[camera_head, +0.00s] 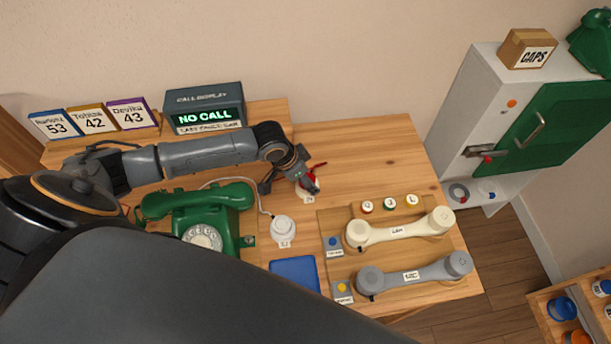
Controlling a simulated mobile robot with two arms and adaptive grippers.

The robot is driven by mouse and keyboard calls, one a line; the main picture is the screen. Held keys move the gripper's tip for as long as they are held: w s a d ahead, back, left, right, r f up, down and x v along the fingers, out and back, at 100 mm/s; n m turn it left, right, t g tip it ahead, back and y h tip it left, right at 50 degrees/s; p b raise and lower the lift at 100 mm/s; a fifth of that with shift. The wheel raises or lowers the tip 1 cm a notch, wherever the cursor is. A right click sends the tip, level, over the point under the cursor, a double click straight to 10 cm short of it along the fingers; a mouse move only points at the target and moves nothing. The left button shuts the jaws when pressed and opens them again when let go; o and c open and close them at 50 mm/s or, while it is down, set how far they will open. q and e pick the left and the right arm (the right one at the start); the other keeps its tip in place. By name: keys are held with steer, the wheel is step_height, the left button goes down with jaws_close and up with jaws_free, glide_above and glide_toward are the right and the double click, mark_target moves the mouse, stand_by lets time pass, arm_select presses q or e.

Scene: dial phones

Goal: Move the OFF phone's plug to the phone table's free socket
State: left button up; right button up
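A green dial phone (205,222) stands at the left of the wooden table, its handset on top. A pale cord runs from behind it to a white round piece (283,229) with a small tag, possibly S2. Another white round piece (308,194) is farther back, partly hidden by my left gripper (288,187). A small red part (317,171) shows beside the gripper's right finger. The gripper's fingers look spread, with wood visible between them. Whether the right finger touches the red part is unclear. No OFF label is legible. My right gripper is not in view.
A display (205,108) reads NO CALL, beside several number cards (92,120). A cream handset (400,230) and a grey handset (414,273) lie on a board at right. A blue pad (295,272) lies in front. The table's back right is clear. A cabinet (466,112) stands beyond.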

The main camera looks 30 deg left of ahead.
arm_select(q)
steer(key=v, duration=1.2)
steer(key=shift+a, duration=0.1)
